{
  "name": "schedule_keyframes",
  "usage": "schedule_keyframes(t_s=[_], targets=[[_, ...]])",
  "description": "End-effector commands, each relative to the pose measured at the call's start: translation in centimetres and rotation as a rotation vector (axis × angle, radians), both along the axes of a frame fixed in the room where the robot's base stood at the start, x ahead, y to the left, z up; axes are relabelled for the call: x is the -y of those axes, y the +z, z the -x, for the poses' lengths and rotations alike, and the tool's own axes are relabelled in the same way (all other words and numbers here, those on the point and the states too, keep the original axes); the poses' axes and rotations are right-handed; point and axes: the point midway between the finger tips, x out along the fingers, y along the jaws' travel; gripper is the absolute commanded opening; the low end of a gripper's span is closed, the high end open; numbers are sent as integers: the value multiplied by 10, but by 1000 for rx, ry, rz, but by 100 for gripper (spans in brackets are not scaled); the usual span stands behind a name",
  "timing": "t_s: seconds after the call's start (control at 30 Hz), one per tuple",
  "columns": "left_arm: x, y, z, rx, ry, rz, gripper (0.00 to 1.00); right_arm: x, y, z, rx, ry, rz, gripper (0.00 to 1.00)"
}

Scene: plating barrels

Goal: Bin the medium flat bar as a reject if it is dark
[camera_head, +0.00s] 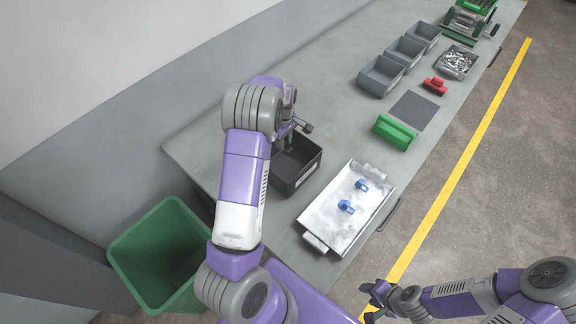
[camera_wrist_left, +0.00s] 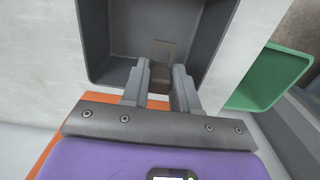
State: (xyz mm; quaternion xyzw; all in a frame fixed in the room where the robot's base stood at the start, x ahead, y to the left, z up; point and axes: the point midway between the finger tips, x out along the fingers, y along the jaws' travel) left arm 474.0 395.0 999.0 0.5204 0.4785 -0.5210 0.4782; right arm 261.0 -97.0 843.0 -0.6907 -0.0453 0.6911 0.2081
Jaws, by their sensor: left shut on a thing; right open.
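My left gripper (camera_head: 287,136) is over the dark grey open bin (camera_head: 314,174), partly hidden by my arm in the head view. In the left wrist view its two fingers (camera_wrist_left: 160,68) point into the bin (camera_wrist_left: 112,62). A small flat, dull brown-grey piece (camera_wrist_left: 163,50) shows between the fingertips, against the bin's inside; it looks like the flat bar. The left gripper is shut on it. Its far end and exact height above the bin floor are unclear. My right gripper (camera_head: 371,300) is open and empty, beyond the table's front edge.
A silver tray (camera_head: 325,215) with two blue pieces stands right of the dark bin. A large green bin (camera_head: 125,262) stands at the table's left end. Farther along are a green block (camera_head: 394,132), grey mat (camera_head: 412,110), red object (camera_head: 435,86) and grey boxes (camera_head: 381,76).

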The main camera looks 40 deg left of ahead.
Motion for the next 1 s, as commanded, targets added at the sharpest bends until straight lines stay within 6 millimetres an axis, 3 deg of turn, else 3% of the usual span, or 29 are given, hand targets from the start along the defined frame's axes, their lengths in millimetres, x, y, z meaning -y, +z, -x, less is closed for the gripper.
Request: schedule_keyframes(t_s=[0.23, 0.27, 0.43, 0.77, 1.0], targets=[[0, 0, 0, 1, 0, 0, 0, 0, 0, 0, 0, 0, 0, 44], [0, 0, 0, 1, -1, 0, 33, 0, 0, 0, 0, 0, 0, 44], [0, 0, 0, 1, -1, 0, 58, 0, 0, 0, 0, 0, 0, 44], [0, 4, 0, 2, -1, -1, 58, 0, 0, 0, 0, 0, 0, 44], [0, 41, -1, 5, -1, -2, 58, 0, 1, 0, 0, 0, 0, 44]])
